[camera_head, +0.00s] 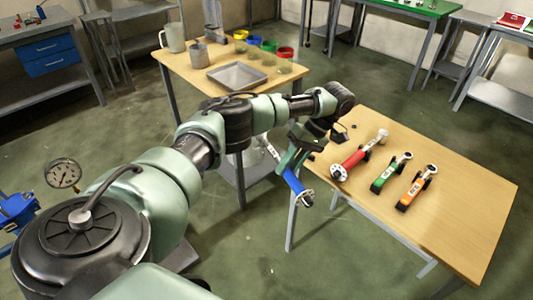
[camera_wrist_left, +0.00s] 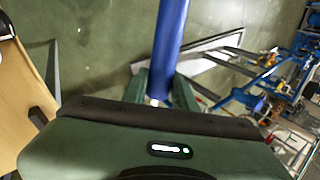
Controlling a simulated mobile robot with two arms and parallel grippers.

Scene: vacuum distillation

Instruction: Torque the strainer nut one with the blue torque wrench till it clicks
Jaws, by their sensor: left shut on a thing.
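My left gripper (camera_head: 289,163) is shut on the blue torque wrench (camera_head: 294,184). It holds the wrench off the left edge of the wooden table, over the floor, with the wrench slanting down to the right. In the left wrist view the blue handle (camera_wrist_left: 170,38) stands between the green fingers (camera_wrist_left: 160,90). Blue pipework (camera_wrist_left: 268,78) shows at the right of that view. I cannot make out strainer nut one. My right gripper is not in view.
On the wooden table (camera_head: 455,220) lie a red wrench (camera_head: 350,164), a green wrench (camera_head: 388,176) and an orange wrench (camera_head: 413,190). A back table holds a metal tray (camera_head: 237,76) and several vessels. A gauge (camera_head: 63,173) and blue equipment (camera_head: 16,211) are at the left.

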